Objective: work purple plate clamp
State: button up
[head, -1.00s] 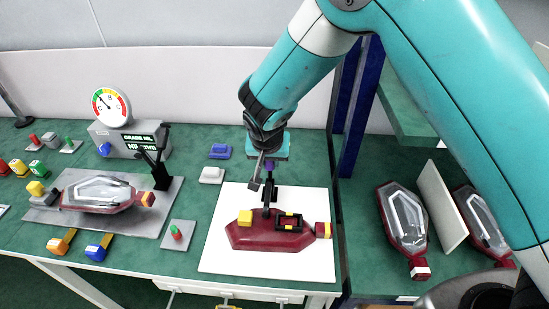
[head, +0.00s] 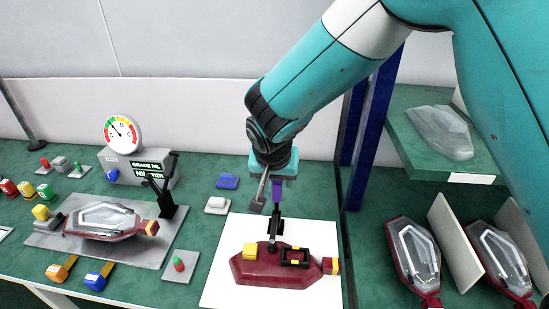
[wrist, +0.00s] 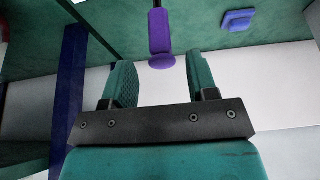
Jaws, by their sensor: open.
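The purple clamp handle (head: 277,190) stands upright on the black clamp, above the dark red tail lamp (head: 268,271) on the white plate (head: 222,288). In the wrist view the purple handle (wrist: 160,38) points at my gripper (wrist: 160,62), its rounded end near the gap between the two teal fingers. The fingers are open and apart from it on both sides. In the head view my gripper (head: 274,172) is right above the handle, and its fingers are hard to make out. A grey flat bar (head: 259,192) shows just left of the handle.
A second fixture with a red-clear lamp (head: 110,221) and a dial gauge (head: 122,134) stand to the left. Blue (head: 227,181) and white (head: 216,205) blocks lie behind the plate. A dark blue post (head: 372,120) and lamp racks stand close on the right.

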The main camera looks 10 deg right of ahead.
jog(key=d+v, duration=0.1)
jog(key=v, duration=0.9)
jog(key=shift+a+r+b, duration=0.3)
jog(key=shift+a+b, duration=0.1)
jog(key=shift+a, duration=0.1)
jog(key=shift+s, duration=0.15)
dwell(0.8)
